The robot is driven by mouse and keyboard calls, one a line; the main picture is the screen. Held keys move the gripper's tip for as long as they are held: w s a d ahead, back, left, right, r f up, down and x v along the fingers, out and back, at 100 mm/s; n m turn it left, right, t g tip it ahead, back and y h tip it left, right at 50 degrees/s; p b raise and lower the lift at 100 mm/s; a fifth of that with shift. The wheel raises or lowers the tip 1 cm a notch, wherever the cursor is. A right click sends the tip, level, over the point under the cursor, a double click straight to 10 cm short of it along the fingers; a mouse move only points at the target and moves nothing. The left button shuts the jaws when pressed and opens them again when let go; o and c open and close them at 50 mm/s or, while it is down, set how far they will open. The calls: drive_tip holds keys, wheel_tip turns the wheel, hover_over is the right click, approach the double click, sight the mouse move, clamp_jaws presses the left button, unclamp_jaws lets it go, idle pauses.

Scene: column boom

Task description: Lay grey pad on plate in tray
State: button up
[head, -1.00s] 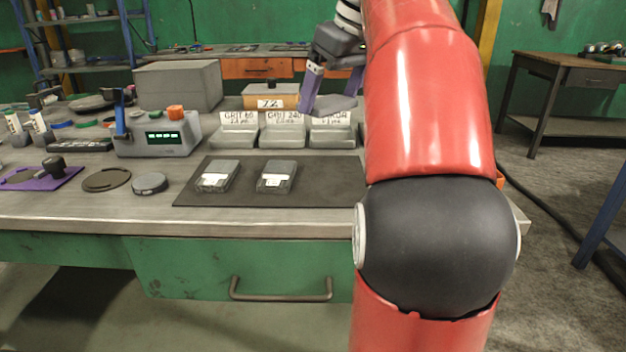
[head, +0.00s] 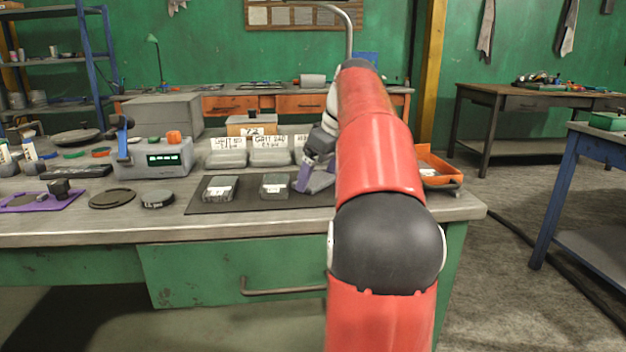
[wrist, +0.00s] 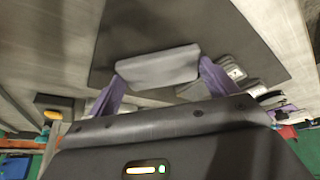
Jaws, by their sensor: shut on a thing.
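The grey pad (wrist: 157,67) is a flat block held between the two purple fingers of my gripper (wrist: 163,82) in the wrist view. In the head view my gripper (head: 312,182) is low over the right part of the dark mat; the pad (head: 321,183) is partly hidden by a finger and my arm. Whether the pad touches the mat cannot be told. An orange tray (head: 443,162) stands at the bench's right end, partly behind my arm. Something pale lies in it; a plate cannot be made out clearly.
Two labelled grey blocks (head: 220,188) (head: 275,185) lie on the dark mat (head: 240,208), left of my gripper. Labelled grey bins (head: 228,159) stand behind it. A grey device with a green display (head: 165,159) and round discs (head: 112,198) are further left.

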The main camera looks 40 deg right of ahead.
drive_tip(key=shift+f, duration=0.1)
drive_tip(key=o, duration=0.8)
drive_tip(key=shift+s+d+r, duration=0.1)
drive_tip(key=shift+r, duration=0.5)
drive_tip(key=a+p+v, duration=0.1)
drive_tip(key=p+v, duration=0.1)
drive_tip(key=v, duration=0.9)
drive_tip(key=a+f+m, duration=0.1)
drive_tip(key=a+f, duration=0.2)
drive_tip(key=a, duration=0.8)
drive_tip(key=s+a+f, duration=0.5)
drive_tip(key=a+f, duration=0.1)
drive_tip(key=f, duration=0.2)
drive_tip(key=s+a+f+m+t, duration=0.1)
drive_tip(key=s+a+f, duration=0.4)
drive_tip(key=f, duration=0.3)
drive_tip(key=s+a+f+h, duration=0.1)
drive_tip(key=s+a+f, duration=0.4)
drive_tip(key=a+f, duration=0.2)
drive_tip(key=shift+s+f+m, duration=0.25)
drive_tip(key=shift+f+m, duration=0.05)
drive_tip(key=shift+f, duration=0.25)
